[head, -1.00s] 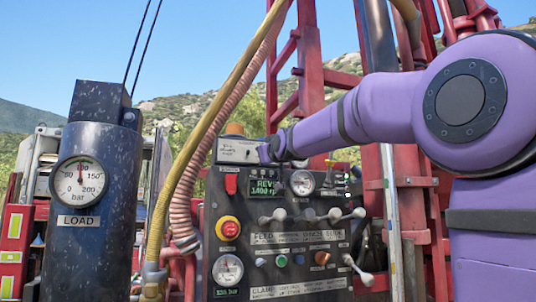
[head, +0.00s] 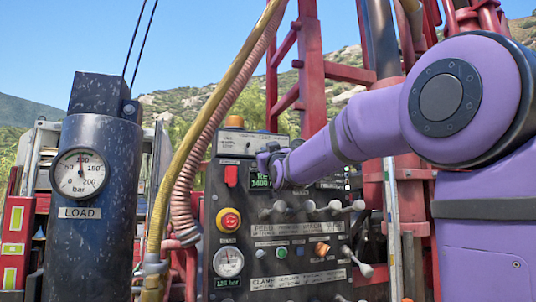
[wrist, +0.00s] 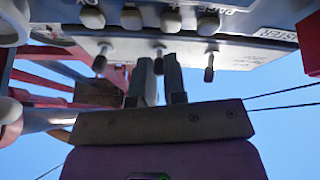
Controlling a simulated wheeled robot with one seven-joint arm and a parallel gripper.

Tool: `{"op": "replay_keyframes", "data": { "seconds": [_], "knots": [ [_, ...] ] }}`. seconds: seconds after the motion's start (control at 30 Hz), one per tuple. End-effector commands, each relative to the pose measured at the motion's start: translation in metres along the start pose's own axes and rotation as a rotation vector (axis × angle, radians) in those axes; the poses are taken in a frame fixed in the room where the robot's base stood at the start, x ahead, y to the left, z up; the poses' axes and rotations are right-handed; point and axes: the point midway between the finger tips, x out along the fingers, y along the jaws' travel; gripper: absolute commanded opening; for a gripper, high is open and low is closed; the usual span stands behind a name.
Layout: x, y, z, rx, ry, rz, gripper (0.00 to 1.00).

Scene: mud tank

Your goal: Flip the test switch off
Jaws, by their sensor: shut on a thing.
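My gripper (wrist: 159,62) has its two grey fingers on either side of a small toggle lever (wrist: 158,66) in the wrist view. It is shut on this lever, which sticks out from the labelled face of a switch box. I cannot read a label that names it as the test switch. In the head view my gripper (head: 268,160) is at the lower right part of the pale switch box (head: 236,144) on top of the control panel. The fingers and lever are too small to make out there.
The black control panel (head: 208,195) carries a red emergency button (head: 229,221), a gauge (head: 228,262) and a row of levers (head: 308,206) below my gripper. Other toggles flank the held one, left (wrist: 102,60) and right (wrist: 210,66). Hoses (head: 178,200) run along the panel's left side.

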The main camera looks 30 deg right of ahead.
Motion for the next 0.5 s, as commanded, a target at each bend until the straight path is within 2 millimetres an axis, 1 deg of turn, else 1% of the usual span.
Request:
{"op": "replay_keyframes", "data": {
  "seconds": [0.2, 0.23, 0.33, 0.5],
  "knots": [
    [-0.0001, -0.0004, 0.0017, 0.000, -0.004, -0.001, 0.00],
    [-0.0001, -0.0004, 0.0017, 0.000, -0.004, -0.001, 0.14],
    [0.0000, -0.0003, 0.0014, 0.000, -0.003, -0.001, 0.37],
    [0.0000, -0.0002, 0.0009, 0.000, -0.002, -0.001, 0.37]
  ]
}}
